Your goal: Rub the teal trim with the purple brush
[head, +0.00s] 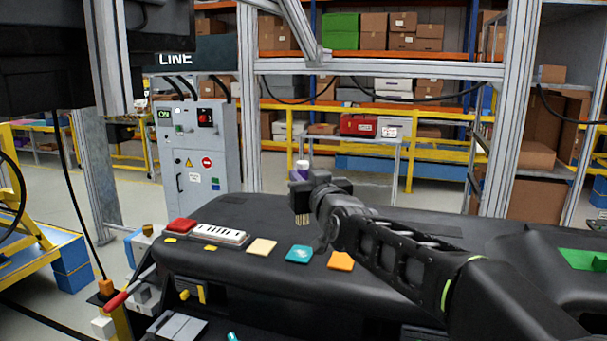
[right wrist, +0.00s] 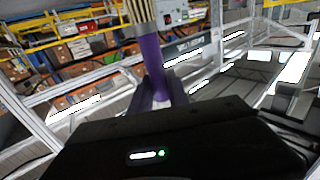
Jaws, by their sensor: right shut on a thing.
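My right gripper (head: 302,197) is shut on the purple brush (head: 299,174) and holds it above the dark dashboard (head: 225,267). Its pale bristles (head: 302,219) point down, and its purple handle end sticks up over the gripper. In the right wrist view the purple handle (right wrist: 153,62) stands between the fingers (right wrist: 158,98), with the bristles (right wrist: 138,11) at the top edge. The teal trim (head: 299,254) is a small square with faint pale marks on the dashboard top. It lies below the bristles, with a gap between them. My left gripper is not in view.
A cream square (head: 262,247) lies left of the teal trim and an orange square (head: 340,261) right of it. A white slatted piece (head: 219,234) and a red block (head: 181,225) lie further left. A green piece (head: 580,259) is at far right. Metal posts (head: 508,110) stand behind.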

